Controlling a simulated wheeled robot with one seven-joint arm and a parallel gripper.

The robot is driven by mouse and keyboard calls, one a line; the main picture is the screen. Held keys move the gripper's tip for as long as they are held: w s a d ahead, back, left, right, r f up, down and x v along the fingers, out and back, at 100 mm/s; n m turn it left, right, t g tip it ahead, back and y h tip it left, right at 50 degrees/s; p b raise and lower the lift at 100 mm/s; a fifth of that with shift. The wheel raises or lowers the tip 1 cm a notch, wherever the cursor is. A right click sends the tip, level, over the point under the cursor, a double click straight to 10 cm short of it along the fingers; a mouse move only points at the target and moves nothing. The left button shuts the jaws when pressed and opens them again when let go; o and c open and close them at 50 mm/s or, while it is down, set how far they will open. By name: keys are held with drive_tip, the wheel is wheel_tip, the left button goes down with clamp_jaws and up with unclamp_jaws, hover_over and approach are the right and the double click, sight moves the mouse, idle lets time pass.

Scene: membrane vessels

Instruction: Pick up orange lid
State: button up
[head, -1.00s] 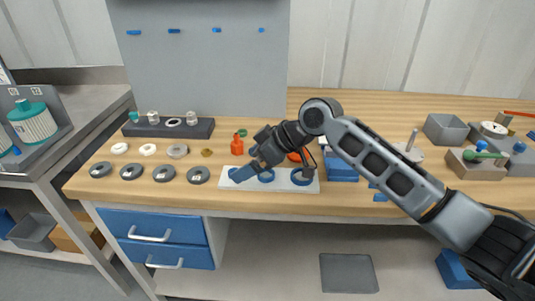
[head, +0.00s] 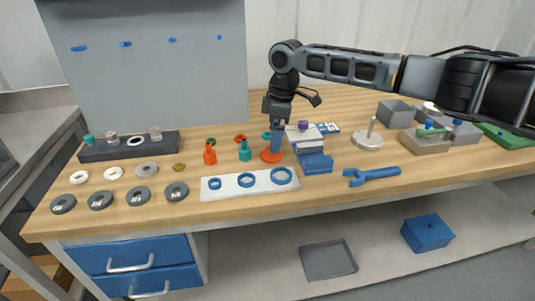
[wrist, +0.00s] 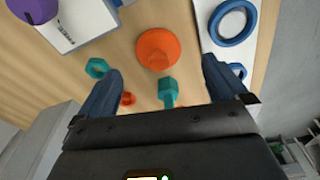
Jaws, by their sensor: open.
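The orange lid (head: 268,156) is a round disc with a raised knob, lying on the wooden bench. In the wrist view the orange lid (wrist: 158,48) is fully visible just beyond the fingertips, centred between them. My gripper (head: 276,145) points down above the lid in the head view, its blue fingers hiding part of it. I cannot tell the exact height of the fingertips above the lid.
A white plate with blue rings (head: 235,188) lies in front. A teal bottle-shaped piece (head: 245,151) and an orange one (head: 210,154) stand to the left. A grey-and-blue stack (head: 312,154) is close on the right, with a blue wrench (head: 371,175) beyond.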

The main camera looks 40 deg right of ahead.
drive_tip(key=shift+w+a+f+p, duration=0.1)
drive_tip(key=shift+w+f+p, duration=0.05)
drive_tip(key=shift+f, duration=0.7)
drive_tip(key=shift+w+a+f+p, duration=0.1)
drive_tip(key=shift+w+f+p, duration=0.05)
drive_tip(key=shift+f, duration=0.75)
drive_tip(key=shift+w+a+f+p, duration=0.1)
drive_tip(key=shift+w+f+p, duration=0.05)
drive_tip(key=shift+f, duration=0.7)
drive_tip(key=c, duration=1.1)
drive_tip(key=shift+r, duration=0.1)
drive_tip(key=shift+r, duration=0.45)
wheel_tip(320, 180, up, 3)
drive_tip(key=shift+f+b, duration=0.2)
drive_tip(key=shift+b, duration=0.2)
drive_tip(key=s+d+r, duration=0.2)
drive_tip(key=d, duration=0.1)
drive_tip(key=s+d+r+b, duration=0.1)
drive_tip(key=s+d+r, duration=0.4)
drive_tip(key=d, duration=0.1)
drive_tip(key=shift+s+d+r, duration=0.1)
drive_tip(key=shift+s+r, duration=0.05)
drive_tip(key=shift+r, duration=0.05)
